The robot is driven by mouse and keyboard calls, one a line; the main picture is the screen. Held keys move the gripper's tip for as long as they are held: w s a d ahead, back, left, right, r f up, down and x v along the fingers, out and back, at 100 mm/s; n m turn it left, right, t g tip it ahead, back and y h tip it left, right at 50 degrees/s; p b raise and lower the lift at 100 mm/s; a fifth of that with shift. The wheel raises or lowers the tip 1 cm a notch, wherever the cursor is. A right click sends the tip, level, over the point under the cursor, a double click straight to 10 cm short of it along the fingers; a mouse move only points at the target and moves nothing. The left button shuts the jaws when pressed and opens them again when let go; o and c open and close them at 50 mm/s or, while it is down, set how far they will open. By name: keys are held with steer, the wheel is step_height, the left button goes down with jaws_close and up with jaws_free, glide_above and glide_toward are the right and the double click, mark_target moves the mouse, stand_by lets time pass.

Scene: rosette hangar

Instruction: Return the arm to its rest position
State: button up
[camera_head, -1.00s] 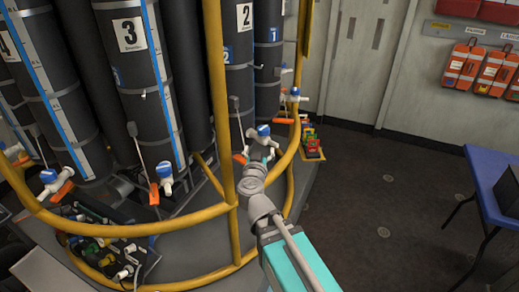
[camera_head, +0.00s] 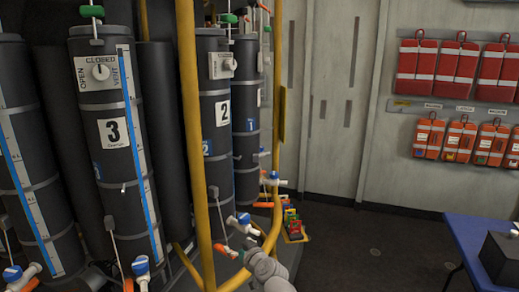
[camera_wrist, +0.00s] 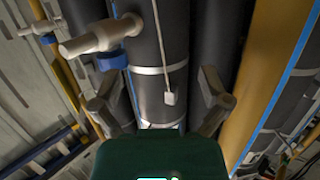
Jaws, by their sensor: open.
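My gripper (camera_wrist: 160,100) is open in the wrist view, one finger on each side and nothing between them. A dark cylinder with a pale band (camera_wrist: 158,70) stands behind the fingers. A pale valve with a blue collar (camera_wrist: 103,42) is at the upper left, close to the left finger; I cannot tell if they touch. In the head view, my grey arm (camera_head: 264,268) reaches up from the bottom edge beside the yellow rail. My fingertips are hard to make out there, near a blue-and-white valve (camera_head: 244,222).
Tall dark cylinders, one labelled 3 (camera_head: 114,132), fill the left behind a curved yellow rail (camera_head: 196,150). A blue table (camera_head: 480,232) with a dark box (camera_head: 503,260) stands at the right. Red and orange bags hang on the wall.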

steer(key=s+d+f+m+g+h+p, duration=0.1)
steer(key=s+d+f+g, duration=0.3)
steer(key=d, duration=0.4)
steer(key=s+d+f+m+g+h, duration=0.3)
steer(key=s+d+f+g+h, duration=0.1)
steer(key=d, duration=0.4)
steer(key=s+d+f+m+g+h+p, duration=0.1)
steer(key=s+d+f+m+g+h, duration=0.1)
steer(key=s+d+g, duration=0.3)
steer(key=s+d+f+h, duration=0.1)
steer(key=d, duration=0.1)
steer(key=shift+d+f+p, duration=0.3)
steer(key=shift+d+f, duration=0.1)
steer(key=shift+a, duration=0.1)
